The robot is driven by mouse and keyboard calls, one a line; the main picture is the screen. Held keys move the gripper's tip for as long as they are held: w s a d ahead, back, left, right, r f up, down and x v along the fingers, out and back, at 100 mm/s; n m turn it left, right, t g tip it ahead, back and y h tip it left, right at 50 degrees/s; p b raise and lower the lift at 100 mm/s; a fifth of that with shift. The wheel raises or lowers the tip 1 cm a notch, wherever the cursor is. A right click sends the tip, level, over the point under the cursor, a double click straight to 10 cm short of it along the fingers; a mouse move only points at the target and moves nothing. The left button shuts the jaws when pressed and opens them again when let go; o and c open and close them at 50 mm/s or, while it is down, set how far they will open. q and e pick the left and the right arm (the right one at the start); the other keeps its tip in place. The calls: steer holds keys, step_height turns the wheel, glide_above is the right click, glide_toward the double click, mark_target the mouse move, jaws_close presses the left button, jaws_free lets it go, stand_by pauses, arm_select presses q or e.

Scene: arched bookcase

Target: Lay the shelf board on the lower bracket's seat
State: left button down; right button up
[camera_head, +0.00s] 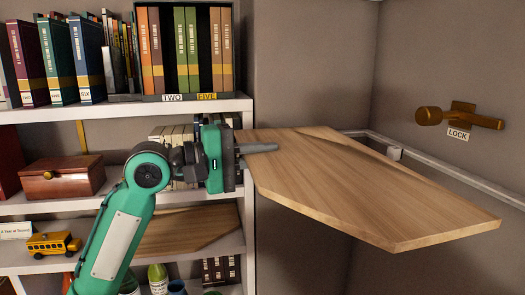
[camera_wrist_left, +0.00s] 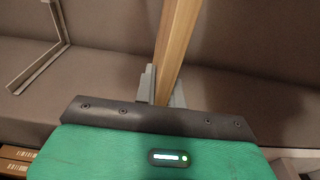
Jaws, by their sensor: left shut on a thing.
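The shelf board (camera_head: 360,190) is a pale wooden panel with angled corners, held out to the right of the bookcase and roughly level. My left gripper (camera_head: 258,149) is shut on its left edge; in the left wrist view the board (camera_wrist_left: 178,45) shows edge-on between the fingers (camera_wrist_left: 163,90). A light grey bracket rail (camera_head: 450,172) runs along the walls at the corner, partly hidden behind the board. A grey angled bracket also shows in the left wrist view (camera_wrist_left: 38,70). I cannot tell whether board and rail touch. My right gripper is out of view.
The bookcase shelf (camera_head: 150,109) at left holds rows of books. Below are a wooden box (camera_head: 62,178), a yellow toy bus (camera_head: 53,243) and another wooden panel (camera_head: 185,232). A brass lever (camera_head: 460,117) above a LOCK label (camera_head: 458,134) is on the right wall.

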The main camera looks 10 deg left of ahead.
mark_target(293, 149)
arm_select(q)
steer(key=shift+w+d+r+p, duration=0.2)
steer(key=shift+w+d+p, duration=0.1)
steer(key=shift+d, duration=0.35)
steer(key=x, duration=0.2)
steer(key=shift+s+d+p, duration=0.1)
steer(key=shift+d+p, duration=0.3)
steer(key=shift+w+d+f, duration=0.1)
steer(key=shift+w+d, duration=0.15)
steer(key=shift+d, duration=0.55)
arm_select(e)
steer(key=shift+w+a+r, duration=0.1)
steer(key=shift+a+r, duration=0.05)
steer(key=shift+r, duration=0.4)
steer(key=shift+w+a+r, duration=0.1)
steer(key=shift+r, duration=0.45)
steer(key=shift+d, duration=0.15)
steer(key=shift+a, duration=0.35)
arm_select(q)
steer(key=shift+d, duration=0.1)
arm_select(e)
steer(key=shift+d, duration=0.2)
arm_select(q)
steer(key=shift+w+d, duration=0.1)
steer(key=shift+d, duration=0.1)
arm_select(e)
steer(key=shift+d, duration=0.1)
